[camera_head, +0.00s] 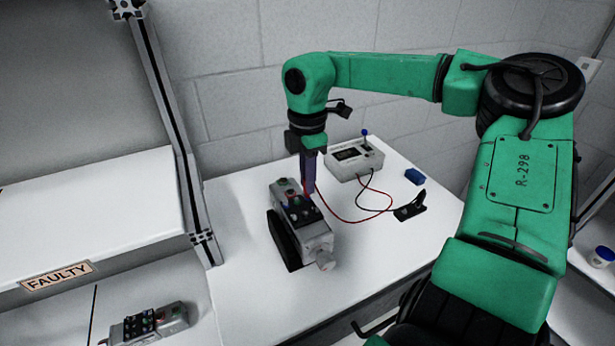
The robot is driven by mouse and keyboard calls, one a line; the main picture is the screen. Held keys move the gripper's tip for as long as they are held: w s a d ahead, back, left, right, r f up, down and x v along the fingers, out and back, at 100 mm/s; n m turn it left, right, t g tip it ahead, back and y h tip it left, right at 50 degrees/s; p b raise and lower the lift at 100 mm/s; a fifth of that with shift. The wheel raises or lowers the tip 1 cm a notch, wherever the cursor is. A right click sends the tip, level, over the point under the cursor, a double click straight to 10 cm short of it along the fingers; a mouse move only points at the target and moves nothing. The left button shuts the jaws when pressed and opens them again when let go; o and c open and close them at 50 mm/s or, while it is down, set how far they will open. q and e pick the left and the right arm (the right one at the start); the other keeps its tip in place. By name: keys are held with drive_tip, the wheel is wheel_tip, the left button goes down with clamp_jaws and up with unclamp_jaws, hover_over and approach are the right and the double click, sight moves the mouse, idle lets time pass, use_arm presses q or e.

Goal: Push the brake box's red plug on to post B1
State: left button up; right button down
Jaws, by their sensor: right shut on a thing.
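The brake box (355,158), pale with a dark display and a blue-knobbed lever, stands at the back of the white table. Its red lead (345,221) loops across the table up to the tips of my right gripper (307,193). That gripper points down and is shut on the red plug, which the fingers largely hide. The fingertips are at the far part of the grey servo unit's (315,236) dark terminal block (298,210). I cannot tell which post is B1, or whether the plug touches one. My left gripper is not in view.
The black lead runs to a black holder (410,212) at the right. A blue block (415,176) lies behind it. A second servo unit (150,325) lies at the lower left near a FAULTY label (57,277). A metal frame post (200,237) stands left of the table.

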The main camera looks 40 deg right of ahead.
drive_tip(key=shift+f+b, duration=0.15)
drive_tip(key=shift+b, duration=0.15)
idle(0.4)
drive_tip(key=c, duration=0.8)
unclamp_jaws()
drive_tip(key=shift+o, duration=0.2)
wheel_tip(320, 180, up, 7)
drive_tip(key=p, duration=0.4)
drive_tip(key=shift+p, duration=0.35)
